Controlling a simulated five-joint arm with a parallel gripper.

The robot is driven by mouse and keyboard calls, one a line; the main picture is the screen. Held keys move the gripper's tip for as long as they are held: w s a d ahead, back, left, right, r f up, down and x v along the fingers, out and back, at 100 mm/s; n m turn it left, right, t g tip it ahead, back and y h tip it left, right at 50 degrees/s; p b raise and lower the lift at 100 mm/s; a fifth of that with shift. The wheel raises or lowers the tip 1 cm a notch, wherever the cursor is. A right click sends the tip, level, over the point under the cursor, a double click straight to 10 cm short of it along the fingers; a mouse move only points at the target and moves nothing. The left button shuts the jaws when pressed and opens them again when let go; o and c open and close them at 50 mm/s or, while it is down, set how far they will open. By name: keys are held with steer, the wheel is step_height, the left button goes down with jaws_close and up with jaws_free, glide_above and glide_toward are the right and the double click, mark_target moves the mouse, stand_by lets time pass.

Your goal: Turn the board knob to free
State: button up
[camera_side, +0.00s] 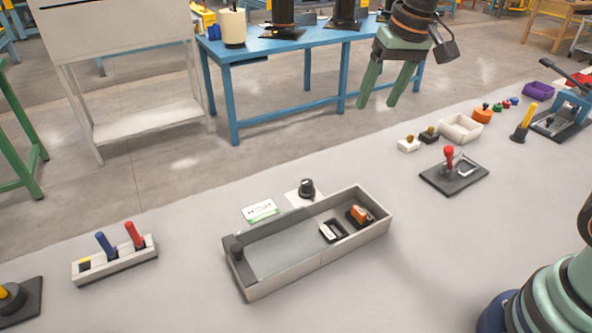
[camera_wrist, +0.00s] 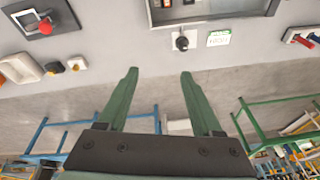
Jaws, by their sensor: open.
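A black round knob (camera_side: 306,188) sits on a small white plate behind the long grey tray. It also shows in the wrist view (camera_wrist: 181,42), beyond my fingertips and slightly to the right. A white card with a green band (camera_side: 260,210) lies beside it; its print is too small to read, also in the wrist view (camera_wrist: 219,38). I cannot tell the knob's setting. My gripper (camera_side: 378,103) is open and empty, raised well above the table and apart from the knob; its two green fingers show in the wrist view (camera_wrist: 159,72).
The grey tray (camera_side: 310,263) holds a white-and-black piece and an orange piece. A red-handled lever on a dark plate (camera_side: 453,177) stands to the right, with small knobs and bins behind. A block with blue and red handles (camera_side: 115,262) is at left. Bare table separates them.

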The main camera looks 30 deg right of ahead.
steer(key=w+a+f+m+g, duration=0.2)
steer(key=w+a+f, duration=0.2)
steer(key=w+f, duration=0.3)
glide_above(308, 182)
step_height(308, 182, down, 5)
steer(key=shift+m+g, duration=0.4)
step_height(308, 182, down, 12)
steer(key=shift+w+f, duration=0.1)
steer(key=shift+f, duration=0.05)
jaws_close()
